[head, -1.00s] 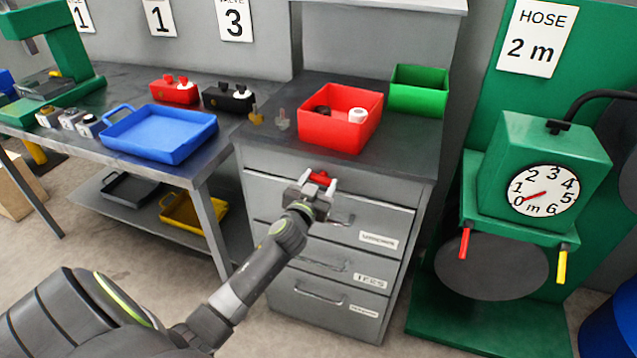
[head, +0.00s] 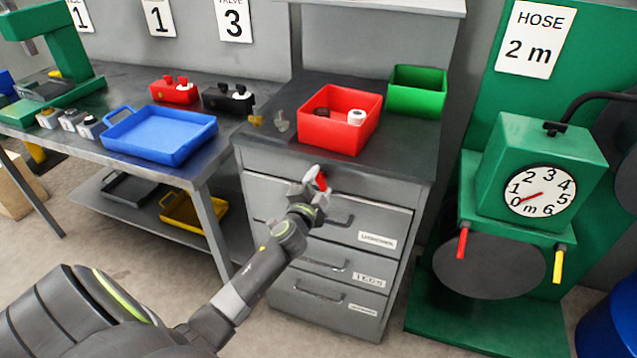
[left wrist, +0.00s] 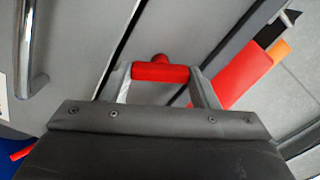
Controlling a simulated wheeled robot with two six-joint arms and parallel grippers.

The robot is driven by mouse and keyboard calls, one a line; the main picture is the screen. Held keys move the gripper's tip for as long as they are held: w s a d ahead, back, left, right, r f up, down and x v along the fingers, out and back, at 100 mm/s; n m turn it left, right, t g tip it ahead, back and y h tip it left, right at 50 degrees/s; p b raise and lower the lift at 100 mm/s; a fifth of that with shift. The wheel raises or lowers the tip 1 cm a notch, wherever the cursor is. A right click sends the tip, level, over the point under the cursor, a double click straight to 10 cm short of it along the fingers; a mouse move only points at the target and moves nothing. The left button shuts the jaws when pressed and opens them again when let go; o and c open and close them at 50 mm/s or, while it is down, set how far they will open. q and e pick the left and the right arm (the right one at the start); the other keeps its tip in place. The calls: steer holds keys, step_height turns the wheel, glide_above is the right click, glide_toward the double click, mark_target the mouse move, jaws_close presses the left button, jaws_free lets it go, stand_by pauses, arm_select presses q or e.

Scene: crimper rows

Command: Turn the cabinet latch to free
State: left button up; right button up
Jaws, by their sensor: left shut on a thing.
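The cabinet latch (head: 321,181) is a small red handle on the front of the grey drawer cabinet (head: 265,160), just below its top edge. In the head view it now stands close to upright, partly hidden by my left gripper (head: 316,178). In the left wrist view the red latch (left wrist: 160,72) lies across between the two fingers of my left gripper (left wrist: 162,85), which is shut on it. My right gripper is not in view.
The cabinet has several drawers with bar handles; one handle (left wrist: 32,50) is near the gripper in the wrist view. A red bin (head: 330,137) and a green bin (head: 418,100) stand on top. A green hose stand (head: 540,165) is at the right.

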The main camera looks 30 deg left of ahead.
arm_select(q)
steer(key=m+p, duration=0.1)
steer(key=m, duration=0.4)
steer(key=shift+f, duration=0.1)
steer(key=shift+m, duration=0.3)
stand_by(0.4)
steer(key=o, duration=1)
steer(key=shift+d, duration=0.1)
steer(key=v, duration=1.7)
steer(key=shift+s+b, duration=0.2)
steer(key=shift+b, duration=0.2)
